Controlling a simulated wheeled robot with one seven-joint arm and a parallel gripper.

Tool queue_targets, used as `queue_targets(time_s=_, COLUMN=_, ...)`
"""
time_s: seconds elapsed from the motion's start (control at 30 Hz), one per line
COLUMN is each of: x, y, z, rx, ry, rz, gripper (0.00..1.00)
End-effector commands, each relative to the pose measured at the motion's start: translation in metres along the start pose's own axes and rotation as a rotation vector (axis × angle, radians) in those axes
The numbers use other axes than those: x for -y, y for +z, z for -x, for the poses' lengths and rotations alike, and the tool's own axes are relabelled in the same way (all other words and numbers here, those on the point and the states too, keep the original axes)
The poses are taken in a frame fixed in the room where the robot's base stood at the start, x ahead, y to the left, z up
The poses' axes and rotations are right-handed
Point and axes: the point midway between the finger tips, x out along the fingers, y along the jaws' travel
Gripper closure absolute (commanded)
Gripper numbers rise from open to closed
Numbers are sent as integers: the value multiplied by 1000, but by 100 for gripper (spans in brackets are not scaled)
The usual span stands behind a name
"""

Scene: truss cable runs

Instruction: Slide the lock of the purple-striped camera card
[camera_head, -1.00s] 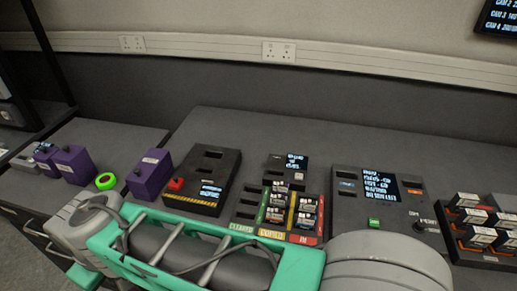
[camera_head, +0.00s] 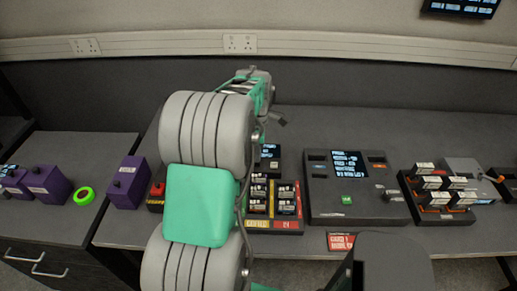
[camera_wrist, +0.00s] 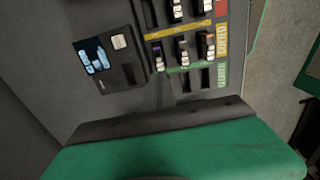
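The camera cards stand in a black tray with green, yellow and red lanes; the tray's front rim (camera_head: 274,228) shows in the head view, partly behind my arm. In the wrist view, several small dark cards with white labels stand in the lanes. One card (camera_wrist: 157,57) beside the green line seems to have a purple mark, but the stripe and its lock are too small to be sure of. My gripper is above the back of the tray area; a dark part of it (camera_wrist: 160,120) fills the lower wrist view. Its fingertips are not clear, and no held card shows.
A small box with a lit screen (camera_wrist: 95,55) adjoins the tray. A black console (camera_head: 355,200) stands to its right, then a rack of cards (camera_head: 437,192). Purple boxes (camera_head: 127,183) and a green ring (camera_head: 84,197) are left. Bare desk lies behind the console.

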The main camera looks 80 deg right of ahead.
Motion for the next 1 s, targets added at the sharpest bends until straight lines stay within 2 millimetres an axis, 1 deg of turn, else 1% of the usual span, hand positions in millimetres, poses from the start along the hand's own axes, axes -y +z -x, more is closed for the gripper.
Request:
queue_targets(time_s=0.03, x=-1, y=7, z=-2, rx=-1, ry=-3, rz=2, gripper=100)
queue_targets(time_s=0.1, x=-1, y=9, z=-6, rx=-1, ry=-3, rz=6, gripper=100)
queue_targets(time_s=0.27, x=-1, y=8, z=-25, rx=0, ry=-2, rz=7, gripper=100)
queue_targets(time_s=0.4, x=0, y=8, z=-46, rx=0, ry=-3, rz=6, gripper=100)
queue_targets(time_s=0.53, x=-1, y=8, z=-59, rx=0, ry=-2, rz=6, gripper=100)
queue_targets(time_s=0.63, x=-1, y=8, z=-62, rx=0, ry=-1, rz=6, gripper=100)
queue_targets(time_s=1.0, x=-1, y=8, z=-61, rx=0, ry=-1, rz=6, gripper=100)
